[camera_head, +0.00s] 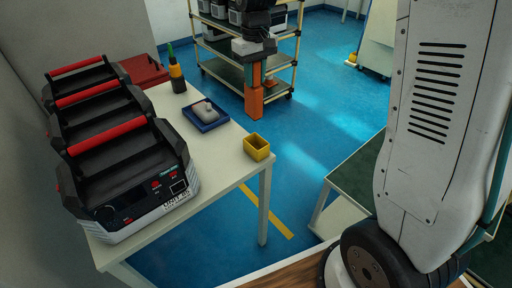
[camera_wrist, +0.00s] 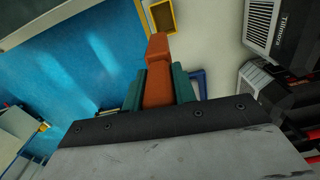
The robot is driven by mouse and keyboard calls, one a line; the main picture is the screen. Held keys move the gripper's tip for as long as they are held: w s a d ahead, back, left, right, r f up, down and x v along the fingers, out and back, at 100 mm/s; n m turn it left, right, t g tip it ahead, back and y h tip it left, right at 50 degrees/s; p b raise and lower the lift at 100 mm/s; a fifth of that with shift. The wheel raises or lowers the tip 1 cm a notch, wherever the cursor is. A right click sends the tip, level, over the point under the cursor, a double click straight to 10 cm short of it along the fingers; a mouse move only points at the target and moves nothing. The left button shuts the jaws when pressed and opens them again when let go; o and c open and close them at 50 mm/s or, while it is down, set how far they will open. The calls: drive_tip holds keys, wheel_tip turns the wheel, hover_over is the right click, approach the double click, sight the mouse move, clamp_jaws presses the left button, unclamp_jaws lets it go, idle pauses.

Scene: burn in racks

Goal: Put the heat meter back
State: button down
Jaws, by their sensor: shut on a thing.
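My gripper (camera_head: 254,74) hangs fingers down beyond the table's right edge, in front of the shelf cart. It is shut on an orange, block-like thing, apparently the heat meter (camera_head: 253,102), which points down below the fingers. In the wrist view the orange heat meter (camera_wrist: 158,50) sits between the teal fingers of my gripper (camera_wrist: 159,88), its end sticking out past them. It is in the air, apart from the table. Its face and any display cannot be made out.
The white table (camera_head: 225,150) bears a yellow open bin (camera_head: 257,147) at its right edge, a blue tray (camera_head: 206,124) with a pale thing, a dark bottle-like tool with an orange top (camera_head: 177,76), a red case (camera_head: 143,70) and black units with red handles (camera_head: 130,190). A shelf cart (camera_head: 222,47) stands behind.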

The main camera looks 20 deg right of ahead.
drive_tip(key=s, duration=0.1)
drive_tip(key=s+f, duration=0.2)
drive_tip(key=shift+s+a+n, duration=0.15)
drive_tip(key=shift+a+n, duration=0.2)
drive_tip(key=shift+n, duration=0.05)
hover_over(257, 117)
drive_tip(key=s, duration=0.2)
drive_tip(key=f, duration=0.5)
drive_tip(key=shift+w+a+f, duration=0.2)
drive_tip(key=shift+w+f, duration=0.05)
drive_tip(key=shift+f, duration=2.35)
drive_tip(key=c, duration=1.1)
unclamp_jaws()
